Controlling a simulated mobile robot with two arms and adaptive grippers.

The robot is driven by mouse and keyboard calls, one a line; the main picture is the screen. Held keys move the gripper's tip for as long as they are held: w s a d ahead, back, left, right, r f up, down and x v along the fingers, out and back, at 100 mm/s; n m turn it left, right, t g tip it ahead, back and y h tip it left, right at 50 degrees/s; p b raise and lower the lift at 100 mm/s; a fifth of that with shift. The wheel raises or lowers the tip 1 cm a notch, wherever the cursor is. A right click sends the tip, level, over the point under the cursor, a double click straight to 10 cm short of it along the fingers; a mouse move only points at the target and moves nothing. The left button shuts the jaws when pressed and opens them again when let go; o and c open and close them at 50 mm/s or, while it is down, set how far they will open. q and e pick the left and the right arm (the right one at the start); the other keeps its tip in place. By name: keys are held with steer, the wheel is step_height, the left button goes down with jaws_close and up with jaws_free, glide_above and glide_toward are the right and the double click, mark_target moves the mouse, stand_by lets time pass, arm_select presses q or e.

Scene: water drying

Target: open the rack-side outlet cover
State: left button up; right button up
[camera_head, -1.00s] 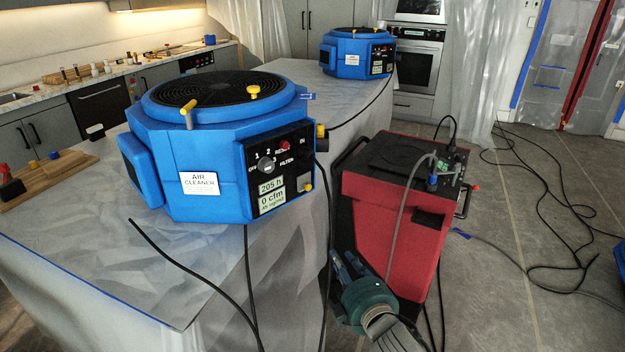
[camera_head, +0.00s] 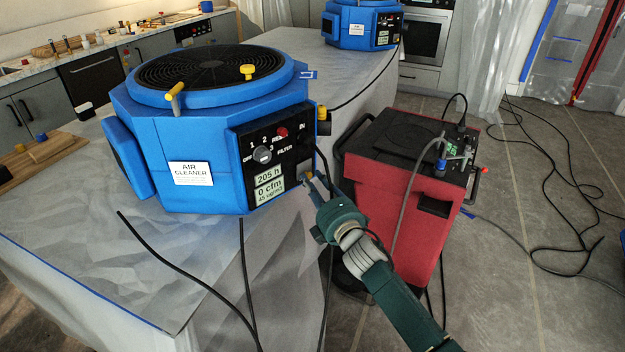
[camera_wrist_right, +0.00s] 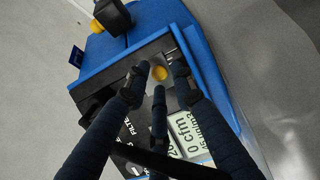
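The blue air cleaner (camera_head: 205,125) stands on the sheeted island, its black control panel facing right. At the panel's lower right corner is a small grey cover with a yellow knob, partly hidden by my gripper in the head view. In the right wrist view the yellow knob (camera_wrist_right: 160,73) sits on the grey cover (camera_wrist_right: 158,84), which looks closed. My right gripper (camera_head: 308,181) is at this corner, its fingers (camera_wrist_right: 160,82) spread around the knob with gaps visible. I cannot tell whether they touch the cover. My left gripper is not in view.
A red machine (camera_head: 400,185) with hoses stands on the floor close to my right arm. A black cable (camera_head: 185,268) hangs across the island, and a dark cable crosses the right wrist view. A second blue air cleaner (camera_head: 362,22) stands at the far end.

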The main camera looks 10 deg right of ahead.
mark_target(307, 171)
steer(key=shift+w+a, duration=0.15)
steer(key=shift+w, duration=0.35)
steer(key=c, duration=0.4)
jaws_close()
steer(key=shift+r, duration=0.1)
steer(key=shift+d+n+y+p, duration=0.45)
steer(key=shift+n+y+p, duration=0.15)
steer(key=shift+y, duration=0.2)
steer(key=shift+d+n+g+y, duration=0.5)
steer(key=shift+n+y, duration=0.2)
steer(key=shift+y, duration=0.3)
steer(key=shift+d+n+g+y, duration=0.1)
steer(key=shift+n+g+y, duration=0.25)
steer(key=shift+y, duration=0.25)
arm_select(q)
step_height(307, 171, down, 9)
steer(key=b, duration=1)
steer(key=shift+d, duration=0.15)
arm_select(e)
steer(key=shift+w+d+n+g+y, duration=0.1)
steer(key=shift+d+n+g+y, duration=0.2)
steer(key=shift+n+g+y, duration=0.6)
steer(key=shift+w+d+n+g+y, duration=0.1)
steer(key=shift+d+n+g+y, duration=0.25)
steer(key=shift+n+g+y, duration=0.5)
steer(key=shift+w+d+n+g+y, duration=0.1)
steer(key=shift+d+n+g+y, duration=0.35)
steer(key=shift+y, duration=0.7)
steer(key=shift+a, duration=0.15)
